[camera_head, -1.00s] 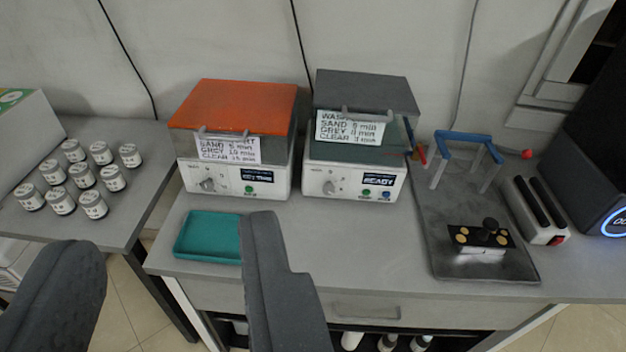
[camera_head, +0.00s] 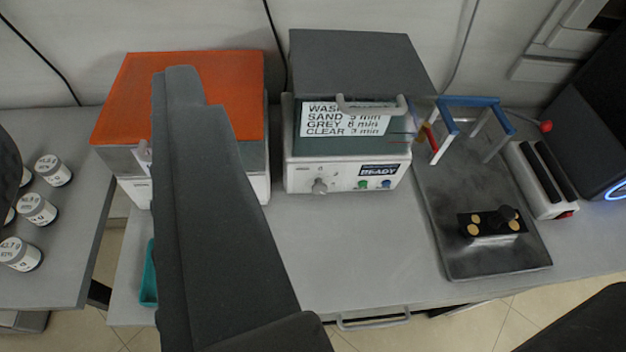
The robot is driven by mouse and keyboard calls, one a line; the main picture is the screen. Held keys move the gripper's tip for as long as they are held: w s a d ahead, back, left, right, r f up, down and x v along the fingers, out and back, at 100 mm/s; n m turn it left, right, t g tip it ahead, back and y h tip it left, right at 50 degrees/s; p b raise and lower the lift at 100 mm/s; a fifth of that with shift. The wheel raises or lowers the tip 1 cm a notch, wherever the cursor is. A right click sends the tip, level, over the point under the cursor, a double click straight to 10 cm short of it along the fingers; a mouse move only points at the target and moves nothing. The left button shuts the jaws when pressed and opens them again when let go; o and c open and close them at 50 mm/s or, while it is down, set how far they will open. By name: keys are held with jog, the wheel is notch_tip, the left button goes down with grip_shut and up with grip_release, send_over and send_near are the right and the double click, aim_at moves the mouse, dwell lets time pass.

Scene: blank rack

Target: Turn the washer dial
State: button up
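The washer (camera_head: 300,176) is the white box with a grey lid and a "WASH..." label, in the middle of the view. Its front carries a small grey dial (camera_head: 319,187) at the left, a display reading "READY" (camera_head: 380,170), and a green and a blue button. The dial is in plain sight and nothing touches it. My gripper (camera_head: 95,110) has two dark fingers set wide apart. One rises large left of the washer; the other shows only as a rounded tip at the left edge. The gripper appears open and empty, left of the dial.
An orange-lidded box (camera_head: 130,95) stands left of the washer, partly hidden by my finger. Several labelled jars (camera_head: 53,170) stand far left. A grey tray (camera_head: 480,262) with a blue-topped frame lies right. The bench (camera_head: 350,250) before the washer is clear.

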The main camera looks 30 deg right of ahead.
jog(key=shift+o, duration=1.6)
jog(key=w+d+f+m+h, duration=0.1)
jog(key=w+d+f, duration=0.4)
jog(key=w+f, duration=0.3)
notch_tip(320, 180, down, 3)
jog(key=shift+g, duration=0.4)
jog(key=m+g+h+p, duration=0.2)
jog(key=h+p, duration=0.1)
jog(key=p, duration=0.7)
send_near(320, 190)
jog(key=shift+v, duration=1)
jog(key=shift+w+d+f, duration=0.1)
jog(key=b+x, duration=0.1)
jog(key=x, duration=0.8)
jog(key=shift+w+f, duration=0.15)
jog(key=shift+f, duration=0.05)
jog(key=shift+x, duration=0.85)
